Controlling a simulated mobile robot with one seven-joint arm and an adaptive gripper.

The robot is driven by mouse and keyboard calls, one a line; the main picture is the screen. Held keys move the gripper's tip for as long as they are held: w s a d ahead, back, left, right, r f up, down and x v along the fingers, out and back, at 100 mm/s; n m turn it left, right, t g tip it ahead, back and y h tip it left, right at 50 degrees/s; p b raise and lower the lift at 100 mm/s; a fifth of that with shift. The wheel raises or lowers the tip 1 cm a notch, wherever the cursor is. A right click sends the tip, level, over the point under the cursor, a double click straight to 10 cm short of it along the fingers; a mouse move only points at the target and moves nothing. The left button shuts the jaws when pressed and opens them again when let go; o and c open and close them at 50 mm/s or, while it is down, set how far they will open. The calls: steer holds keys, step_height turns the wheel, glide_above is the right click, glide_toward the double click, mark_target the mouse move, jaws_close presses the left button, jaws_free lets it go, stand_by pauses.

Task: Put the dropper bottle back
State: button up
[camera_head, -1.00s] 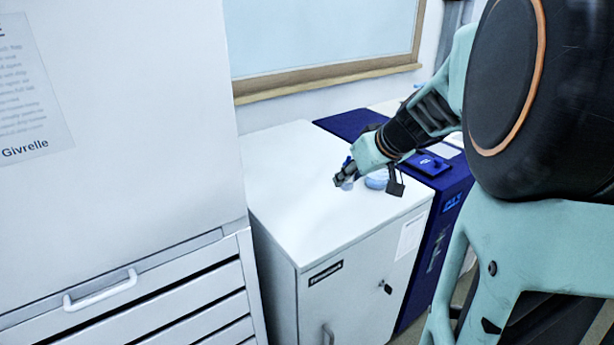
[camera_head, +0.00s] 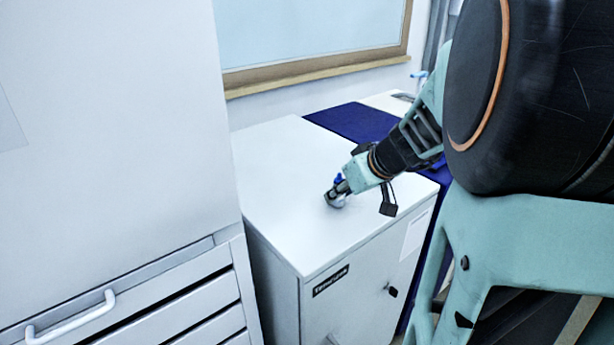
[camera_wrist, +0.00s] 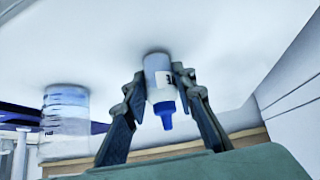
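The dropper bottle (camera_wrist: 158,78) is a small white bottle with a blue tip, between the two fingers of my gripper (camera_wrist: 163,85) in the wrist view. The fingers are closed on its sides. That view is inverted, so the blue tip points up from the surface. In the head view my gripper (camera_head: 338,192) is low over the white cabinet top (camera_head: 285,165), with a bit of blue and white of the bottle showing. The bottle's base is at or just above the top; I cannot tell whether it touches.
A clear bluish container (camera_wrist: 66,110) stands on the cabinet top beside the bottle in the wrist view; my arm hides it in the head view. A dark blue unit (camera_head: 352,120) adjoins the cabinet. A tall drawer unit (camera_head: 110,120) rises at left. The cabinet top's left part is clear.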

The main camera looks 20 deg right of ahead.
steer(key=shift+f+b, duration=0.2)
steer(key=shift+b, duration=0.15)
steer(key=o, duration=0.6)
steer(key=shift+r, duration=0.1)
steer(key=shift+r, duration=0.1)
